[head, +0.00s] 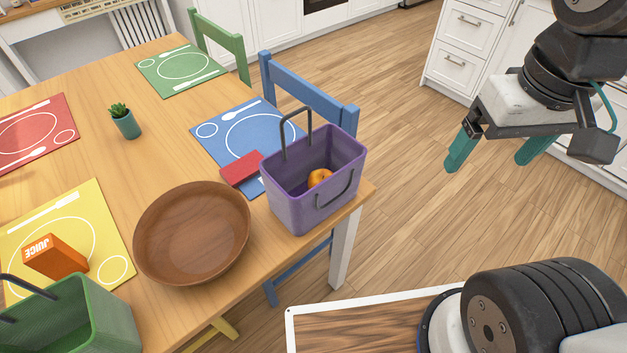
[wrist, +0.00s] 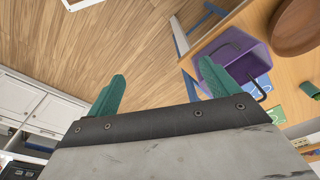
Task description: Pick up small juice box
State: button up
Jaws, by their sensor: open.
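My gripper (head: 492,158) is at the upper right of the head view, over the floor, far from the juice box. Its teal fingers are spread apart with nothing between them. They also show in the wrist view (wrist: 160,90). The juice box does not show in the wrist view.
A brown bowl (head: 192,232) and a purple basket (head: 300,200) holding an orange fruit (head: 319,178) stand between my gripper and the juice box. A green basket (head: 105,320) is at the front left. A red box (head: 241,168) and a potted plant (head: 126,122) stand farther back.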

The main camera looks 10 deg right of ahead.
aim_at(48, 256)
jog(key=u, duration=2.35)
jog(key=k, duration=0.55)
jog(key=u, duration=0.55)
jog(key=i, duration=0.45)
jog(key=z, duration=0.75)
jog(key=i, duration=0.65)
jog(key=z, duration=0.4)
